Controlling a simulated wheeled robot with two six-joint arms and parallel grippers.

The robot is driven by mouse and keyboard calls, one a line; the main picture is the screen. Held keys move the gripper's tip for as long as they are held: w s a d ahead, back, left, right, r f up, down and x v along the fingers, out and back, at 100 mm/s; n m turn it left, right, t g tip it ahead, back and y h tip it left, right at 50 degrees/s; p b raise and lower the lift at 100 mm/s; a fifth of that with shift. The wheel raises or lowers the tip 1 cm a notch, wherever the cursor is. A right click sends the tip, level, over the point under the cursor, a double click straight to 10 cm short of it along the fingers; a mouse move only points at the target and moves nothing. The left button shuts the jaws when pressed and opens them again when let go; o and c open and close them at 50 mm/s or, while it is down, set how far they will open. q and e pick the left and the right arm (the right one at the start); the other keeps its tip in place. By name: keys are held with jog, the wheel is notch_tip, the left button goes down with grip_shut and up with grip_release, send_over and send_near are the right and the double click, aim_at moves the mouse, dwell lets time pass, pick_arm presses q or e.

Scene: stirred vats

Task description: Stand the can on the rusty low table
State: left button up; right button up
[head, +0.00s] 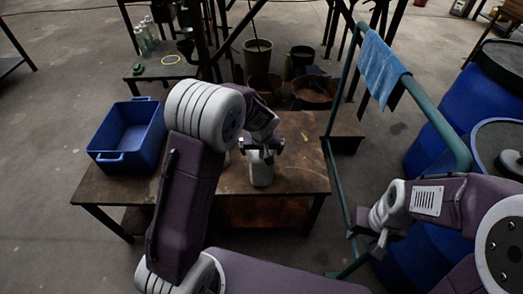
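The rusty low table (306,178) stands in the middle of the head view. A small whitish can (262,174) is upright at its front middle, its base appearing to meet the tabletop. My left gripper (262,149) is right over the can's top. Whether its fingers are closed on the can cannot be made out. My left arm hides part of the table. My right gripper (364,241) is at the right, in front of the table beside the green rail. Its fingers look apart, with nothing between them.
A blue crate (108,158) sits on the table's left end. Buckets (258,55) and a rusty basin (314,91) stand behind. A green rail (336,185) with a blue towel (381,68) and blue barrels (444,130) are at the right. Bare tabletop shows right of the can.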

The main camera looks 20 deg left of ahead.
pick_arm(q)
jog(key=shift+r+p, duration=0.3)
jog(key=p+v, duration=0.4)
jog(key=v, duration=0.8)
jog(key=s+a+f+m+g, duration=0.1)
jog(key=s+f, duration=0.2)
jog(key=s, duration=0.6)
jog(key=s+a+f+m+g+h, duration=0.1)
jog(key=s+a+f+m+g, duration=0.1)
jog(key=s, duration=0.7)
jog(key=shift+a+f+b, duration=0.25)
jog(key=shift+f+b, duration=0.05)
jog(key=shift+f, duration=0.4)
notch_tip(320, 180, up, 21)
jog(key=p, duration=2.1)
jog(key=shift+r, duration=0.2)
